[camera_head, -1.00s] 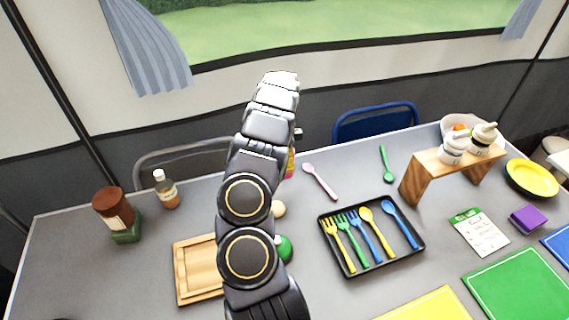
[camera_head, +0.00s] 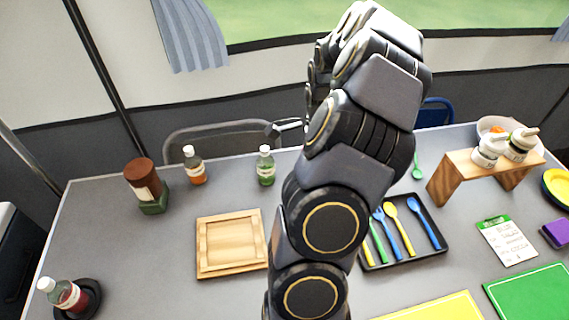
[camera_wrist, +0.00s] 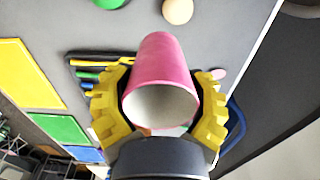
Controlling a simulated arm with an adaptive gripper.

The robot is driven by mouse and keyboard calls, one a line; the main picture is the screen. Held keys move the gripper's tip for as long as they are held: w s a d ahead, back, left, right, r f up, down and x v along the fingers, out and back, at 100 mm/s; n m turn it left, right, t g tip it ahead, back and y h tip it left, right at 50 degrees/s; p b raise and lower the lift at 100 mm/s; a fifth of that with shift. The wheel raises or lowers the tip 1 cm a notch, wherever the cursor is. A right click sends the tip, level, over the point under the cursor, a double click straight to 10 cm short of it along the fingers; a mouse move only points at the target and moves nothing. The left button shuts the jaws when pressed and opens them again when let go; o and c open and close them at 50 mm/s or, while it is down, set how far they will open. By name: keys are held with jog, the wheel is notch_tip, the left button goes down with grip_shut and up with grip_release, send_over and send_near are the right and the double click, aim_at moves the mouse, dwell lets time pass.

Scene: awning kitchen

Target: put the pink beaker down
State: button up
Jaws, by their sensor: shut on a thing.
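In the wrist view the pink beaker (camera_wrist: 162,75) is between the yellow jaws of my gripper (camera_wrist: 160,108), which are shut on its sides. Its open, pale inside faces the wrist camera and looks empty. Grey table top (camera_wrist: 120,35) shows beyond it; I cannot tell whether its base touches the table. In the head view my own arm hides the beaker and the gripper.
The black cutlery tray (camera_head: 432,252) lies partly behind my arm. A wooden board (camera_head: 232,245), a green bottle (camera_head: 265,167) and an orange bottle (camera_head: 194,167) stand left of it. A wooden stand (camera_head: 450,178) holds white bottles at right. Table between the bottles and board is clear.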

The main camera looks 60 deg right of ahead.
jog(key=shift+s+a, duration=0.1)
jog(key=shift+a, duration=0.1)
jog(key=w+a+n, duration=0.5)
jog(key=a, duration=0.3)
jog(key=w+a+n, duration=0.5)
jog(key=w+a, duration=0.1)
jog(key=a, duration=0.2)
jog(key=s+a+n, duration=0.1)
jog(key=a+n, duration=0.7)
jog(key=a, duration=0.8)
jog(key=shift+n, duration=0.3)
jog(key=w+f, duration=0.3)
jog(key=w, duration=0.1)
jog(key=w+d+f, duration=0.1)
jog(key=w+f, duration=0.2)
jog(key=w, duration=0.1)
jog(key=w+d+f, duration=0.1)
jog(key=w+f, duration=0.2)
jog(key=w, duration=0.2)
jog(key=shift+w+d+f, duration=0.1)
jog(key=shift+w+f, duration=0.15)
jog(key=shift+f, duration=1.65)
